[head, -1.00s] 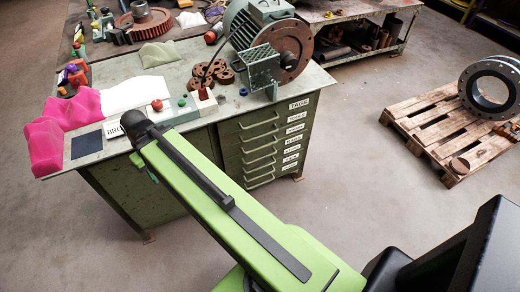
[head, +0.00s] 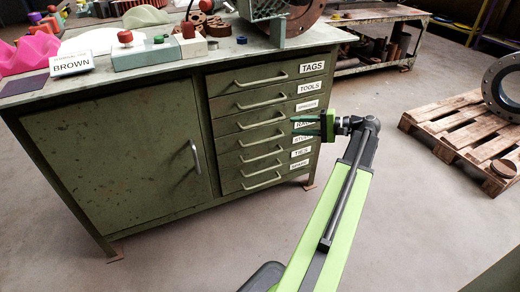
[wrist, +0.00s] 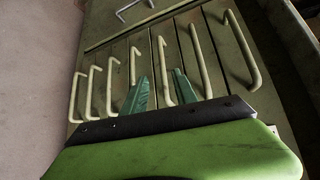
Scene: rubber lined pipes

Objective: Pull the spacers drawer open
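The green cabinet's drawer stack has labels down its right side. TAGS and TOOLS are readable; the third label (head: 308,105) is small and appears to read SPACERS. That third drawer (head: 230,125) looks shut, with a pale bar handle (head: 262,122). My gripper (head: 297,124) is in front of the stack's right side, around the third and fourth drawers' height, covering part of the labels. In the wrist view my gripper (wrist: 160,88) is open and empty. Its two green fingers appear on either side of the third handle from the right (wrist: 161,55). I cannot tell the remaining gap.
Other drawer handles lie close above and below, such as the TOOLS handle (head: 262,103). A cabinet door (head: 110,150) with an upright handle is left of the drawers. A pallet (head: 450,135) stands at right. The floor before the drawers (head: 215,235) is clear.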

